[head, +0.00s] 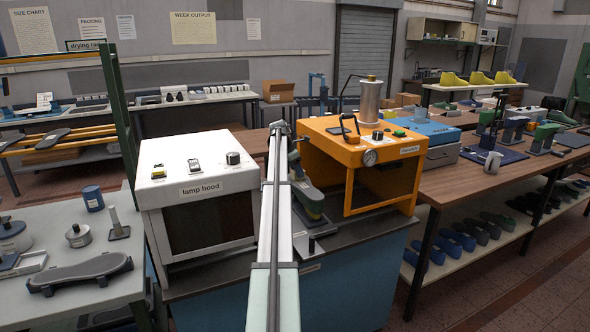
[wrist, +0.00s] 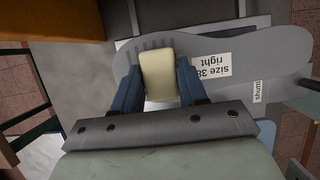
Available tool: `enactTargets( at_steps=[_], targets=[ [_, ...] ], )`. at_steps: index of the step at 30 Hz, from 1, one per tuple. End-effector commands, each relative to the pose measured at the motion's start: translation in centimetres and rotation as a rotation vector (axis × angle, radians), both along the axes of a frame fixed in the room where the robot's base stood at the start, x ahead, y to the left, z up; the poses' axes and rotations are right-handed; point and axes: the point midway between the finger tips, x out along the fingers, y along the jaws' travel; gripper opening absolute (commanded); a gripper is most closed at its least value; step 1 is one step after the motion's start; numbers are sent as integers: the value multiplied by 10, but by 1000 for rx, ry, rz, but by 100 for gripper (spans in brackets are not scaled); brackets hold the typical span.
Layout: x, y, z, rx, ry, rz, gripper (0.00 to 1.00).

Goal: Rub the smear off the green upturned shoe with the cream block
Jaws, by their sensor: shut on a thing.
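My gripper (wrist: 160,82) is shut on the cream block (wrist: 159,72), held between its blue fingers in the wrist view. Below the block lies a long grey sole shape (wrist: 268,48) with a label reading "size 38 right". Darker streaks show on it around the block, partly hidden by block and fingers; I cannot tell whether these are the smear or tread. Whether the block touches the sole is unclear. My gripper and the block cannot be made out there.
A white lamp hood box (head: 197,192) stands left of my arm, and an orange oven-like box (head: 362,160) stands close on the right. A grey table (head: 60,310) at left holds metal pieces and a dark shoe-shaped plate (head: 80,273). The counter between the boxes is narrow.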

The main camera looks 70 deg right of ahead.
Motion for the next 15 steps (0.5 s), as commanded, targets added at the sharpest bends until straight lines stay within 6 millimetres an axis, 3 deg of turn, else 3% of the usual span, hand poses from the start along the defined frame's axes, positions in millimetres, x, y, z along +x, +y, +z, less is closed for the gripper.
enactTargets(
  at_steps=[15],
  targets=[
    [-33,32,3,1,1,0,18]
  ],
)
